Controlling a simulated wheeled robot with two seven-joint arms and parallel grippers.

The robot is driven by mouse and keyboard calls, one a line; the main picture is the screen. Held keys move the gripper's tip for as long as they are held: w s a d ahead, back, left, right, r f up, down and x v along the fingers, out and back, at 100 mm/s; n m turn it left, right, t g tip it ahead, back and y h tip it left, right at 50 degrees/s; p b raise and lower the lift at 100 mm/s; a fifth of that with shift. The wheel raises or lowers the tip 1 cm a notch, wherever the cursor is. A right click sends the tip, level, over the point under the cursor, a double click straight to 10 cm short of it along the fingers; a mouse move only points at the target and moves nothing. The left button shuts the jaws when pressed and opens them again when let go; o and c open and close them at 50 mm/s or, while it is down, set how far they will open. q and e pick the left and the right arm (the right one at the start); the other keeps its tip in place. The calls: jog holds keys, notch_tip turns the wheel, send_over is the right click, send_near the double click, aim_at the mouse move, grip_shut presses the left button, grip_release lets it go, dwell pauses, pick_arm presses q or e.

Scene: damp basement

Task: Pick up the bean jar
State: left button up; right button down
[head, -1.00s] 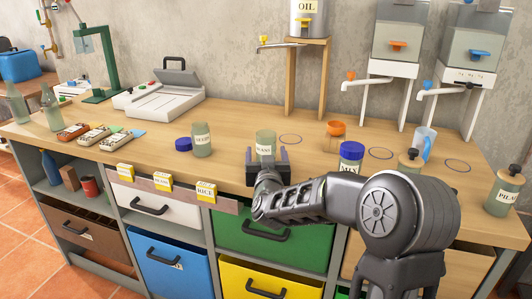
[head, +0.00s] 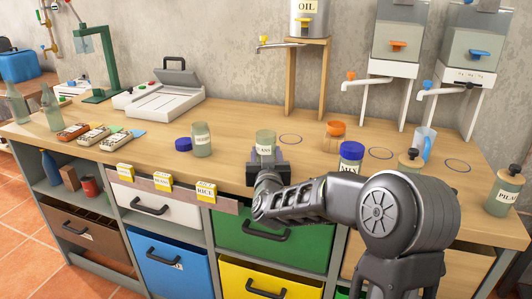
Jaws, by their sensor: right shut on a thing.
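The bean jar (head: 265,141) is a pale green, see-through jar with a white label, upright at the middle of the wooden counter. My right gripper (head: 266,163) is shut on its lower part, reaching in from the front. The fingers hide the jar's base, so I cannot tell whether it still touches the counter. My left gripper does not show.
A similar labelled jar (head: 201,140) stands to the left beside a blue lid (head: 183,144). An orange-lidded jar (head: 334,135) and a blue-lidded jar (head: 350,156) stand to the right.

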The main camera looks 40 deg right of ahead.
jog(key=shift+r, duration=0.15)
notch_tip(320, 180, up, 10)
jog(key=p, duration=0.2)
dwell(0.4)
dwell(0.5)
